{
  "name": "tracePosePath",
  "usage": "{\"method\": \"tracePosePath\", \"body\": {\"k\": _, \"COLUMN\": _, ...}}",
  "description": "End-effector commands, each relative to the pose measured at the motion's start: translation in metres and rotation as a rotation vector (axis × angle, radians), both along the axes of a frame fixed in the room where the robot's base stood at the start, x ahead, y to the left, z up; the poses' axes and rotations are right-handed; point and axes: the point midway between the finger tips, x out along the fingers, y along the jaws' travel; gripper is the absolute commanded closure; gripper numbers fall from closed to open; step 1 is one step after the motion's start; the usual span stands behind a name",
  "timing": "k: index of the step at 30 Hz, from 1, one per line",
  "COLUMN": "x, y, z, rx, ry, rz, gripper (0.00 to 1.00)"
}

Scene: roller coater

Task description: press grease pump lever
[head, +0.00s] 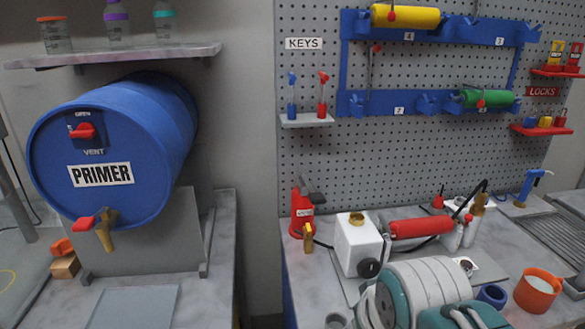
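A small red device (299,208) with a dark grey lever (310,190) stands at the left back of the right-hand workbench, close to the pegboard. It appears to be the grease pump, but its small white label is too small to read. The lever is tilted. A yellow-orange part (308,238) sits at its front. White and teal links of my arm fill the bottom right of the view. My gripper is not in view. Nothing is seen touching the lever.
A white machine (357,243) with a red roller (420,227) stands right of the red device. An orange cup (538,290) and a blue ring (492,295) are at the right. A blue PRIMER drum (115,145) is on the left. A key shelf (306,121) hangs above.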

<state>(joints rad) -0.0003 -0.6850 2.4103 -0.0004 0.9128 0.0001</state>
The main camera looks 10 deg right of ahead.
Motion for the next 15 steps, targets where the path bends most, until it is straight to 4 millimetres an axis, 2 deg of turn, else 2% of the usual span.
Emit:
{"method": "tracePosePath", "body": {"k": 6, "x": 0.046, "y": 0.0, "z": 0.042, "rx": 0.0, "ry": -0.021, "rz": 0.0, "gripper": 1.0}}
{"method": "tracePosePath", "body": {"k": 15, "x": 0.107, "y": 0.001, "z": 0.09, "rx": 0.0, "ry": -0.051, "rz": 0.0, "gripper": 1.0}}
